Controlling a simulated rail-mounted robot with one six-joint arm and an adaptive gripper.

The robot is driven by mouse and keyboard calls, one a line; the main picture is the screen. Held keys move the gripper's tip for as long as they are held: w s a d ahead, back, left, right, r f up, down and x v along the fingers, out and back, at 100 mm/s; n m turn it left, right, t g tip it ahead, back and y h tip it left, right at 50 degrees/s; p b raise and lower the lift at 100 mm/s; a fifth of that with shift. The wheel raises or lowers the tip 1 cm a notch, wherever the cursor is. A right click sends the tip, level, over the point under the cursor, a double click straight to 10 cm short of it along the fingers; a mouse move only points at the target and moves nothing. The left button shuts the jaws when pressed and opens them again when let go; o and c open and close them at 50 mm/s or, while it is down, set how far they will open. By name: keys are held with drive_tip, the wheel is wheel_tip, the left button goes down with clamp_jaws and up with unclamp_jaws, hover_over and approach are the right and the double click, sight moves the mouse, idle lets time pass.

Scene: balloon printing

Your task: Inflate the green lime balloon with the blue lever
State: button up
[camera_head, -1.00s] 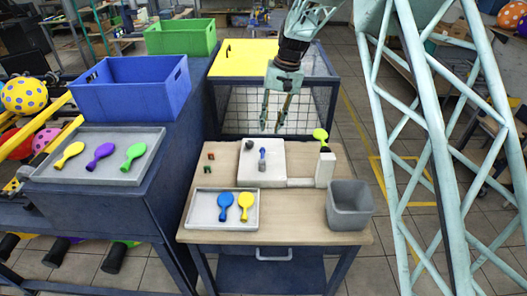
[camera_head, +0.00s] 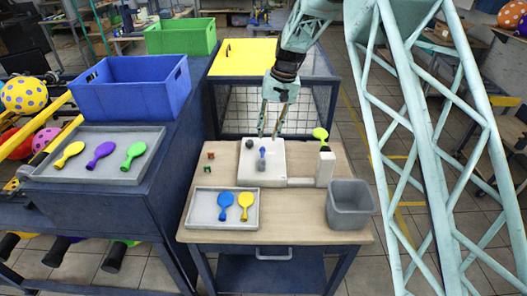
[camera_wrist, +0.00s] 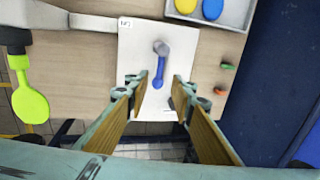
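The lime balloon (camera_head: 320,133) is at the table's back right edge. In the wrist view the lime balloon (camera_wrist: 31,104) hangs at a dark nozzle (camera_wrist: 17,42), and looks flat. The blue lever (camera_head: 262,157) is on a white panel (camera_head: 270,178) in the middle of the table. In the wrist view the blue lever (camera_wrist: 159,70) has a grey round base. My gripper (camera_head: 269,136) is open and empty above the back of the panel. In the wrist view the lever lies ahead of and between the fingertips of my gripper (camera_wrist: 163,88), apart from both.
A white tray (camera_head: 224,224) with a blue and a yellow balloon lies at the front. A grey bin (camera_head: 349,205) is at the right. A white post (camera_head: 325,167) stands beside the panel. Small red (camera_head: 210,156) and green (camera_head: 207,168) pieces lie left. A dark knob (camera_head: 249,144) is near the lever.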

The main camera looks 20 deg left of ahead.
sight(263, 154)
drive_tip(key=f, duration=0.3)
drive_tip(key=a+f, duration=0.1)
drive_tip(key=f, duration=0.5)
drive_tip(key=shift+s+a+f, duration=0.3)
drive_tip(key=shift+a, duration=0.1)
clamp_jaws()
